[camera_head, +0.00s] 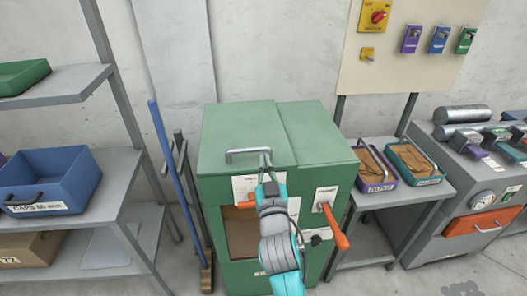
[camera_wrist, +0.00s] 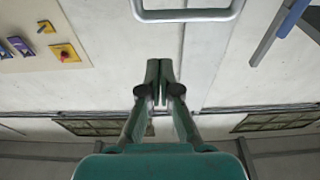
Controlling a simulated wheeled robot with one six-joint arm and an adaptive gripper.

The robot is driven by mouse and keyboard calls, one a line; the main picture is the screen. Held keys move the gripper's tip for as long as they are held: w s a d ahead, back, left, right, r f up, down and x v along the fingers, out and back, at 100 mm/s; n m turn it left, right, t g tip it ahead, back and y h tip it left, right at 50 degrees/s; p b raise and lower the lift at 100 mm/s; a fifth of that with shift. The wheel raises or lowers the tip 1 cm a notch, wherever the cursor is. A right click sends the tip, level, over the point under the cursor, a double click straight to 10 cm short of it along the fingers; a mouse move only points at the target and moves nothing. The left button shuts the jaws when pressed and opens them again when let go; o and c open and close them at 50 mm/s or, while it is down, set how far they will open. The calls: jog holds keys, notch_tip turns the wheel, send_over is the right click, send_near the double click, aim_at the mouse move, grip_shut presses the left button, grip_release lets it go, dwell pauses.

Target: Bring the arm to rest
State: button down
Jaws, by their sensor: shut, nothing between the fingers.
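My gripper (camera_head: 266,160) is at the front of the green cabinet (camera_head: 235,125), close to the right end of the grey lid handle (camera_head: 247,152). In the wrist view my gripper's two fingers (camera_wrist: 163,68) are together with nothing between them. The handle (camera_wrist: 187,15) shows at the top of the wrist view, apart from the fingertips. My arm, grey and turquoise, comes up from the bottom of the head view and covers part of the cabinet's front.
An orange lever (camera_head: 336,228) sticks out of the cabinet's right front. A blue-handled broom (camera_head: 163,150) stands at its left. Shelves with a blue bin (camera_head: 60,178) are further left. A side table (camera_head: 375,200) with two trays and a grey machine stand right.

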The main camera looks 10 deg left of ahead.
jog(key=s+d+f+g+h, duration=0.1)
jog(key=s+d+f, duration=0.7)
jog(key=s+f, duration=0.25)
jog(key=s+d+f+g+h, duration=0.1)
jog(key=s+d+f, duration=0.75)
jog(key=s, duration=0.35)
jog(key=s+d+m+g+h, duration=0.1)
jog(key=s+d, duration=0.2)
jog(key=s, duration=0.6)
jog(key=s+d+r+m+h, duration=0.1)
jog(key=s+d, duration=0.2)
jog(key=s, duration=0.6)
jog(key=s+d+m+g+h, duration=0.1)
jog(key=s+d, duration=0.2)
jog(key=s, duration=0.6)
jog(key=shift+s+d+r+g+h, duration=0.25)
jog(key=shift+s+r+g+h, duration=0.05)
